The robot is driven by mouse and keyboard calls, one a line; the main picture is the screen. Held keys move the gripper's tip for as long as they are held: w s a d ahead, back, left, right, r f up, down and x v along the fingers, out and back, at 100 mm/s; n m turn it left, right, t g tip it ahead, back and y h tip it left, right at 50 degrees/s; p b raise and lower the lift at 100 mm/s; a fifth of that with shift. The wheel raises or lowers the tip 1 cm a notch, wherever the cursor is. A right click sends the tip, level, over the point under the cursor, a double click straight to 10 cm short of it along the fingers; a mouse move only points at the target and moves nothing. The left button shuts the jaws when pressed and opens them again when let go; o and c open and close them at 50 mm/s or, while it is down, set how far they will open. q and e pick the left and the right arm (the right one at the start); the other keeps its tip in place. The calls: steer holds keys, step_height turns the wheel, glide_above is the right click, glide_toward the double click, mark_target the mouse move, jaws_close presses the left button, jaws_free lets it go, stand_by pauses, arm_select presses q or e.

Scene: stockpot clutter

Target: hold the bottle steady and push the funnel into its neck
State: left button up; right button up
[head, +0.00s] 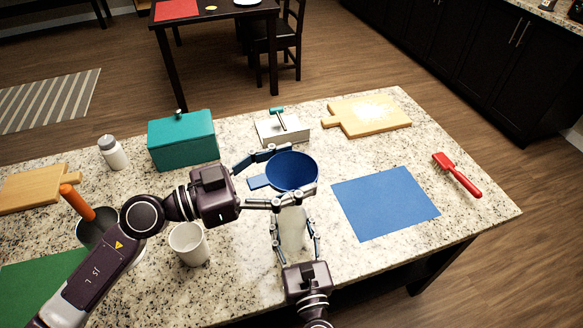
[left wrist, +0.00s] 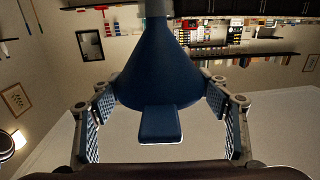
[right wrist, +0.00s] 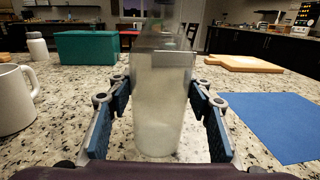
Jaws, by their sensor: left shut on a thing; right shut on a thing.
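The blue funnel (head: 292,172) is wide-mouthed with a flat tab on its left, and it sits above the bottle in the head view. My left gripper (head: 298,172) is shut on it, one finger on each side of the cone. The funnel's cone fills the middle of the left wrist view (left wrist: 160,70). The clear, pale bottle (head: 292,232) stands upright on the counter, and it shows large in the right wrist view (right wrist: 160,105). My right gripper (head: 292,222) is shut on its sides.
A white mug (head: 190,246) stands left of the bottle. A teal box (head: 183,140) and a small white box (head: 283,130) are behind. A blue mat (head: 385,203) and a red brush (head: 458,176) lie right. A pot (head: 97,230) is at left.

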arm_select(q)
steer(key=shift+f, duration=0.5)
stand_by(0.6)
steer(key=o, duration=1.1)
steer(key=v, duration=1.2)
steer(key=shift+f, duration=0.1)
arm_select(e)
steer(key=o, duration=1.2)
steer(key=shift+o, duration=0.2)
steer(key=shift+s, duration=0.1)
